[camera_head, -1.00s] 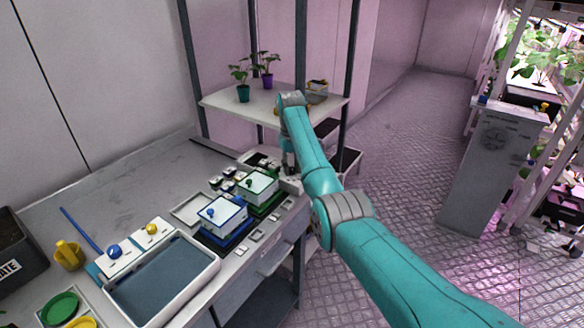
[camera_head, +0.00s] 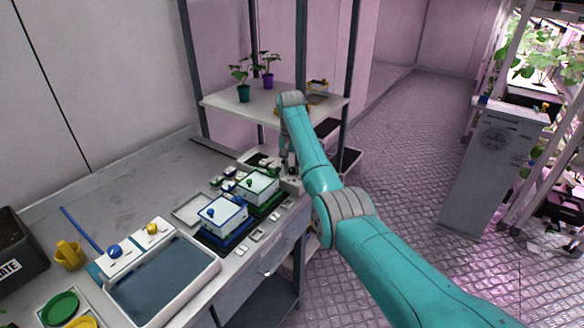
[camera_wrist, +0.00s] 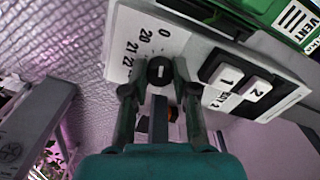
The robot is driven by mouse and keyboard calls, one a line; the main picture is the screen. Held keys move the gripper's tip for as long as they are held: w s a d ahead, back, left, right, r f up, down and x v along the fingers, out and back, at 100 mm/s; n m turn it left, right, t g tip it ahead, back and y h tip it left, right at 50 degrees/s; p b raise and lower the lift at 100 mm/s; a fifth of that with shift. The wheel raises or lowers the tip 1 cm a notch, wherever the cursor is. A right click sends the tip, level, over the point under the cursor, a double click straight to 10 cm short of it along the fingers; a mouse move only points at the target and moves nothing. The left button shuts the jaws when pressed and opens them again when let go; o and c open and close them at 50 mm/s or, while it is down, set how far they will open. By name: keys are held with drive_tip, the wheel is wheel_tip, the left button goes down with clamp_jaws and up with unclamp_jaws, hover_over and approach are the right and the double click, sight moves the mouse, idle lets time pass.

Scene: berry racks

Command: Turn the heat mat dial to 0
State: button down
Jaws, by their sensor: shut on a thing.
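The heat mat dial (camera_wrist: 160,71) is a dark round knob with a pale line across its top, in the wrist view. It sits on a white panel (camera_wrist: 118,52) printed with 0, 20, 21 and 22. My gripper (camera_wrist: 158,84) is shut on the dial, with a finger on each side of it. In the head view my gripper (camera_head: 289,168) reaches down at the far right end of the bench, and the dial is hidden there by my arm.
Beside the dial are two white switches marked 1 (camera_wrist: 227,77) and 2 (camera_wrist: 257,88). A green box marked VENT (camera_wrist: 292,20) is close by. On the bench are a green-based box (camera_head: 257,186) and a blue-based box (camera_head: 222,214). A shelf (camera_head: 225,106) with potted plants stands behind.

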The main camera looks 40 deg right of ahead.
sight(292, 169)
idle(0.3)
drive_tip(key=c, duration=0.9)
unclamp_jaws()
drive_tip(key=shift+r, duration=0.15)
drive_tip(key=shift+a+r, duration=0.1)
drive_tip(key=shift+r, duration=3.5)
